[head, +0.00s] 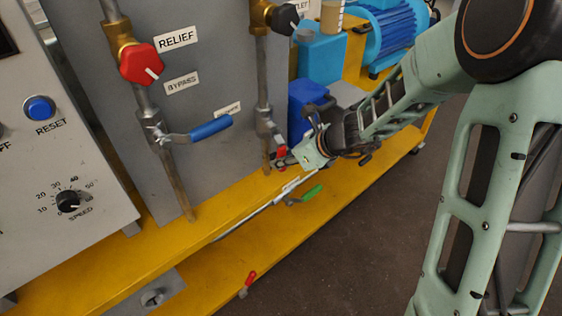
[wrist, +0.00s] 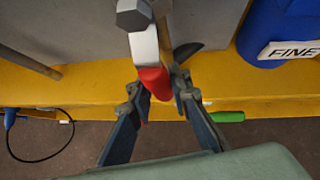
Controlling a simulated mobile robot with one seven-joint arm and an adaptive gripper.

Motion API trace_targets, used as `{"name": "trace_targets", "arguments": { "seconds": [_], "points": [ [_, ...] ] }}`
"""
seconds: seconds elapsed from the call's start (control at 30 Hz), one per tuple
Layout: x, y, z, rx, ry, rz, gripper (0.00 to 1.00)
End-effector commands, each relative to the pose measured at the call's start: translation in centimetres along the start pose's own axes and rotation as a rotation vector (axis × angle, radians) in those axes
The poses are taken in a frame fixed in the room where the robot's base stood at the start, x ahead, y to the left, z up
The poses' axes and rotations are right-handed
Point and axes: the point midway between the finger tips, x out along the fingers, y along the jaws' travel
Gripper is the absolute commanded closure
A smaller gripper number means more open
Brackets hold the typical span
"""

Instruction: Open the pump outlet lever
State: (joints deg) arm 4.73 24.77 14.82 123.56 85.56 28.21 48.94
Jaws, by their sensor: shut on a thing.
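A lever with a red handle (head: 281,153) hangs from a valve on the right vertical pipe (head: 262,80) of the grey panel. My gripper (head: 287,160) has reached it from the right. In the wrist view, the red handle (wrist: 154,80) sits between the two fingers of my gripper (wrist: 159,86), which are shut on it. The lever's grey metal arm (wrist: 145,46) and a dark hex-shaped end (wrist: 133,14) show above it. The small label left of this pipe (head: 228,109) is partly hidden and too small to read.
A blue-handled lever (head: 210,127) sticks out right on the left pipe, below the BYPASS label. A red RELIEF knob (head: 141,64) is above it. A green lever (head: 312,193) and another red lever (head: 250,281) sit low by the yellow frame. A blue bin (head: 306,97) stands close behind my gripper.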

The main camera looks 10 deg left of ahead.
Motion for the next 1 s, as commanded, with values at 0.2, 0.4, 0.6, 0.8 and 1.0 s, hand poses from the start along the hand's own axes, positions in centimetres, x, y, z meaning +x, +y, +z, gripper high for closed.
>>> {"name": "trace_targets", "arguments": {
  "seconds": [0.2, 0.4, 0.6, 0.8, 1.0],
  "points": [
    [-0.1, -0.2, 0.0, -0.005, 0.002, -0.006, 1.0],
    [-0.1, -0.3, 0.0, -0.005, 0.001, -0.006, 0.69],
    [-0.1, -0.2, 0.0, -0.004, 0.001, -0.003, 0.64],
    [-0.4, -0.2, 0.0, -0.004, 0.0, -0.004, 0.64],
    [-2.8, -0.2, 0.1, -0.004, 0.0, -0.007, 0.64]
  ]
}}
